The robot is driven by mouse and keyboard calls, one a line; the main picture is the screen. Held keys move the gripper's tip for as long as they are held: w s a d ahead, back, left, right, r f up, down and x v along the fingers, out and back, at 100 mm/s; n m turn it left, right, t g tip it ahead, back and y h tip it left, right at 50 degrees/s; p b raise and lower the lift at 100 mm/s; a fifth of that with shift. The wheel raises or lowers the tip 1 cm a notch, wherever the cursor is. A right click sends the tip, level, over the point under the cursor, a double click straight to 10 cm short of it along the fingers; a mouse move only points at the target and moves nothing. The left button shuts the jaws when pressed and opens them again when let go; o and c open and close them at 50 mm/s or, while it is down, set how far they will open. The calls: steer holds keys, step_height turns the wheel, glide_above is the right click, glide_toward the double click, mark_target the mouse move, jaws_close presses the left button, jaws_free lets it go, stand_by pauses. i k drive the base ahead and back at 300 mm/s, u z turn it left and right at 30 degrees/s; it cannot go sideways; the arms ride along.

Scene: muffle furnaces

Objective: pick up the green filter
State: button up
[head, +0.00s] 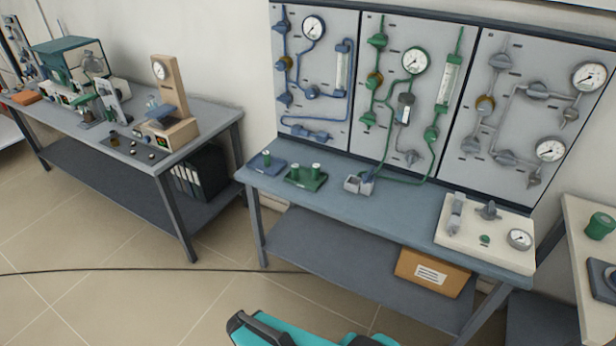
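Two small green cylinders with pale tops, likely filters, stand upright on a green tray (305,184) on the middle bench; one is the left cylinder (296,170) and the other the right cylinder (316,170). I cannot tell for certain which thing is the green filter. A green-piped panel above holds a dark-bodied unit (405,106) with a pale lower part in its pipework. My gripper is not in view; only teal and black parts of my own body show at the bottom edge.
A blue tray (264,165) and a small grey box (359,184) flank the green tray on the blue-grey bench (400,208). A white block with a gauge (518,240) stands right. A cardboard box (432,272) sits below. A dark cable (150,271) crosses the open floor.

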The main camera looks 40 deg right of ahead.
mark_target(316, 167)
steer(key=z, duration=0.05)
steer(key=i, duration=1)
steer(key=u, duration=0.05)
